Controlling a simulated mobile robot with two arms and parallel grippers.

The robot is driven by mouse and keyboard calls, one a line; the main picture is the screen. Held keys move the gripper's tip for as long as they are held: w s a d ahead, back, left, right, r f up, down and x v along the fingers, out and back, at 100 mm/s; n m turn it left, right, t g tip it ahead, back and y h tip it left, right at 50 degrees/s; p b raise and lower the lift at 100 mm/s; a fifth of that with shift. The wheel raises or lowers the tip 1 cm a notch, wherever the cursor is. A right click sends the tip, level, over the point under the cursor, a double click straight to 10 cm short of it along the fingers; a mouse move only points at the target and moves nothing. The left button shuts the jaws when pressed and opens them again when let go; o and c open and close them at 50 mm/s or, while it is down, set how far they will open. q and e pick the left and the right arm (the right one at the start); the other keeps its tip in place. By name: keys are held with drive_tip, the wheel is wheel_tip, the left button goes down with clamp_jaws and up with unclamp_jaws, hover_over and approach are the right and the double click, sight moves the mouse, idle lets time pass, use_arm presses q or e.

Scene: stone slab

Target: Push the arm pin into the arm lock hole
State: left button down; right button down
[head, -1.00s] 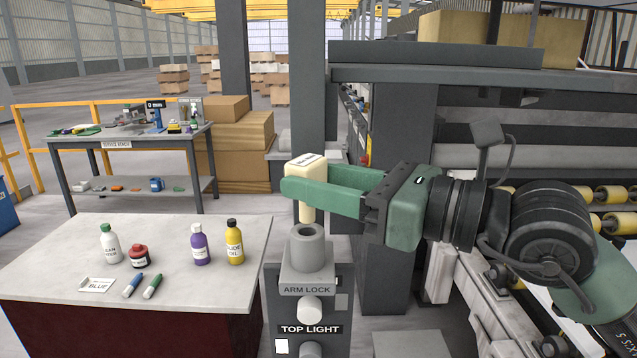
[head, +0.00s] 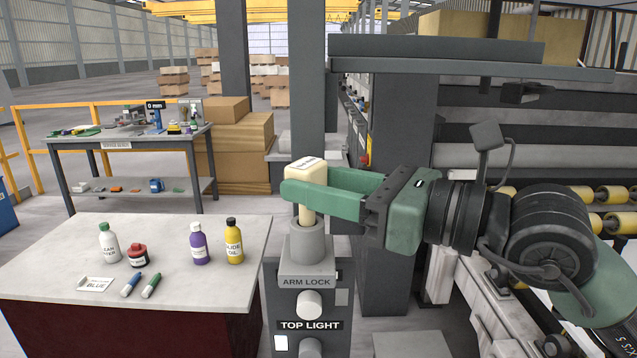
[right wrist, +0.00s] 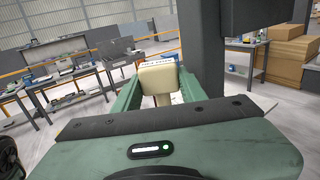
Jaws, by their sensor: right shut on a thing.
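The arm pin (head: 306,172) is cream, with a blocky head and a thinner shaft pointing down. My right gripper (head: 303,190) is shut on its head, with green fingers on either side. The pin's head also shows between the fingers in the right wrist view (right wrist: 159,76). The arm lock hole is in the top of a grey round collar (head: 308,243) above the ARM LOCK label. The pin's shaft stands upright over the collar, and its lower end is at or inside the hole's mouth; the exact depth is hidden. My left gripper is not in view.
A stone-topped table (head: 60,255) at left holds several bottles, a red jar, two markers and a BLUE card. Below the collar is a panel with a TOP LIGHT label (head: 309,326) and knobs. A grey machine post (head: 392,130) stands behind my right gripper.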

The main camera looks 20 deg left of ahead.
sight(314, 214)
drive_tip(key=shift+f+b, duration=1.85)
drive_tip(key=shift+f, duration=0.1)
drive_tip(key=c, duration=0.7)
unclamp_jaws()
drive_tip(key=shift+c, duration=0.2)
drive_tip(key=shift+d+f, duration=0.15)
drive_tip(key=shift+d, duration=0.15)
drive_tip(key=b+v, duration=0.2)
drive_tip(key=v, duration=0.5)
drive_tip(key=shift+s+d+b, duration=0.1)
drive_tip(key=shift+s+b, duration=0.05)
drive_tip(key=shift+b, duration=0.15)
